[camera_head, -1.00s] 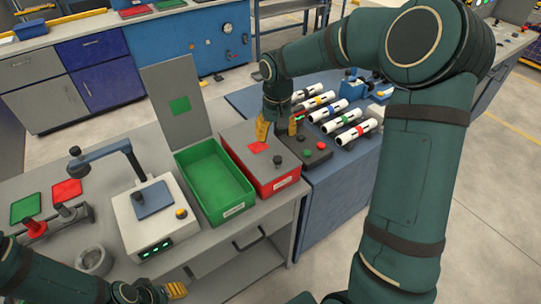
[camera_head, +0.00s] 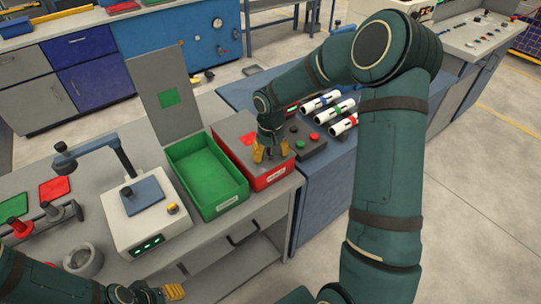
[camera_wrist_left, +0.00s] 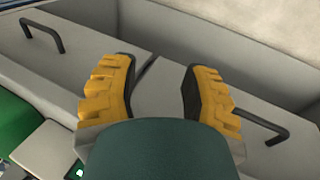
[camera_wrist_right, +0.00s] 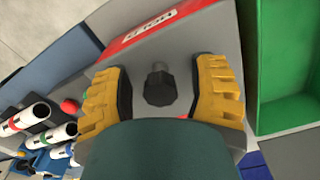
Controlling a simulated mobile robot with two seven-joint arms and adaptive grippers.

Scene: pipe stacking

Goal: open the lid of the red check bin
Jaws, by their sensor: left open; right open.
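The red check bin (camera_head: 272,177) stands on the grey bench with its grey lid (camera_head: 228,130) shut. A red square marks the lid. My right gripper (camera_head: 271,153) is open above the lid's front part. In the right wrist view, the lid's dark knob (camera_wrist_right: 160,85) sits between the two open yellow fingers, with a gap on each side. The gripper hides the knob in the head view. My left gripper (camera_wrist_left: 160,88) is open and empty by the bench front, near drawer fronts with dark handles; it is partly seen at the head view's bottom edge.
The green bin (camera_head: 208,172) stands open directly left of the red bin, its lid (camera_head: 165,95) upright. A white device (camera_head: 145,215) with a lamp arm is further left. A dark button box (camera_head: 312,143) and several white pipes (camera_head: 343,125) lie to the right.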

